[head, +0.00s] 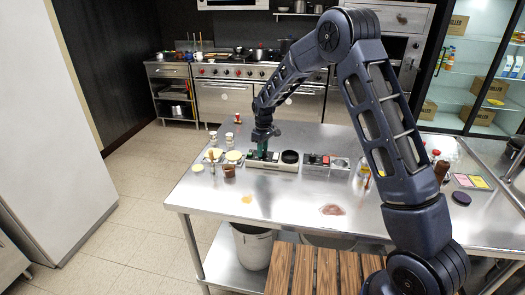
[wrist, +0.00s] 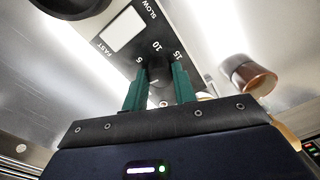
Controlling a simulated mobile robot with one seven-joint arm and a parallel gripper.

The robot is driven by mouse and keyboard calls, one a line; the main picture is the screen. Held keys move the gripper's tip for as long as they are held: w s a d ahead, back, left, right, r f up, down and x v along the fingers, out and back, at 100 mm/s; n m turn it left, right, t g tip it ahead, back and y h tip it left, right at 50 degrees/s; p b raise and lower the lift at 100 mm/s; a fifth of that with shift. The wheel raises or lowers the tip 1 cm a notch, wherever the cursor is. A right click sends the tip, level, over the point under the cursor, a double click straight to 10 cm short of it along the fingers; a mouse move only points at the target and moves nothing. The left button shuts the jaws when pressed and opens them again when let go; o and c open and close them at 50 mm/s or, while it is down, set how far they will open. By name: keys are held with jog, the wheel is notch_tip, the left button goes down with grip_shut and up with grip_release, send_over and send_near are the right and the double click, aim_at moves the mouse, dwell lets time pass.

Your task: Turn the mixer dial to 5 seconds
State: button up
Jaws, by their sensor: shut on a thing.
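The mixer (head: 284,166) is a low, pale unit with a dark top, standing on the steel table. My gripper (head: 262,155) points down onto the left part of its panel. In the wrist view, my gripper's green fingers (wrist: 158,82) are on either side of the dark dial (wrist: 157,69) and shut on it. The numbers 5, 10 and 15 are printed around the dial on the black panel, beside a white rectangle (wrist: 122,30) between FAST and SLOW. I cannot tell where the dial's pointer stands.
A brown cup (head: 229,170) and pale round items (head: 234,156) stand left of the mixer. A dark unit with a red part (head: 318,160) stands to its right. A reddish flat patch (head: 332,210) lies nearer the front; the table around it is mostly clear.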

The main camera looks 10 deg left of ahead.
aim_at(264, 151)
jog(key=m, duration=0.4)
jog(key=shift+m, duration=2.8)
jog(key=o, duration=1)
notch_tip(264, 151, up, 11)
jog(key=shift+d, duration=0.3)
jog(key=shift+f, duration=0.15)
